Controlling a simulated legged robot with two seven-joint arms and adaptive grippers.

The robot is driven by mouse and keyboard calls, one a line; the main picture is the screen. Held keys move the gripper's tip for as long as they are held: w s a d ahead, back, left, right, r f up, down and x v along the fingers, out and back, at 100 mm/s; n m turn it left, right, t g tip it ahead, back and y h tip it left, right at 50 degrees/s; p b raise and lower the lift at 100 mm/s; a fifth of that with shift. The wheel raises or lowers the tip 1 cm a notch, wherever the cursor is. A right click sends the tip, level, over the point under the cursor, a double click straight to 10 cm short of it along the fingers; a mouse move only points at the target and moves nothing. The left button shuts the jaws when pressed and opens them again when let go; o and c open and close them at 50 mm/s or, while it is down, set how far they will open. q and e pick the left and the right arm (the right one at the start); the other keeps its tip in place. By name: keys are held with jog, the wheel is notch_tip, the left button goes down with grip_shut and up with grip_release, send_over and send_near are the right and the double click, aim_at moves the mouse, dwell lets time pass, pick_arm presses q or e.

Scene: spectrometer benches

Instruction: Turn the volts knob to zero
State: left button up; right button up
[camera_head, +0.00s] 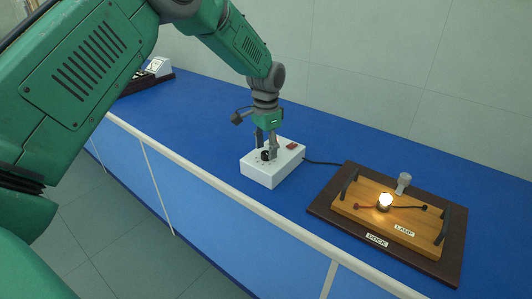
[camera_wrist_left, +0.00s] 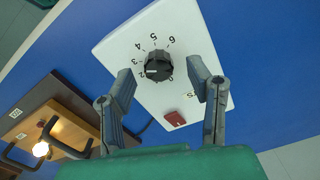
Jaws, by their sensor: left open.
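A white power box (camera_head: 262,175) with a black knob (camera_head: 265,155) stands on the blue bench. In the wrist view the knob (camera_wrist_left: 158,65) has printed digits around it, with 3 to 6 readable. Its white mark points left, below the 3, toward a finger that hides part of the scale. My left gripper (camera_head: 266,146) comes down from above. In the wrist view its open fingers (camera_wrist_left: 160,73) lie on either side of the knob, with gaps visible. A red switch (camera_wrist_left: 174,118) sits on the same face. My right gripper is not in view.
A dark dock board (camera_head: 325,204) at the right carries a wooden lamp base (camera_head: 358,207) with black handles and a lit bulb (camera_head: 385,201). A black cable (camera_head: 322,162) runs from the box toward it. The bench's front edge is close to the box.

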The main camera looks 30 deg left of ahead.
pick_arm(q)
jog(key=shift+d+f, duration=0.2)
jog(key=shift+f, duration=0.6)
jog(key=shift+a, duration=0.15)
jog(key=shift+a, duration=0.1)
jog(key=shift+c, duration=0.8)
jog(key=shift+a, duration=0.1)
grip_shut()
jog(key=shift+d+r, duration=0.1)
jog(key=shift+d, duration=0.1)
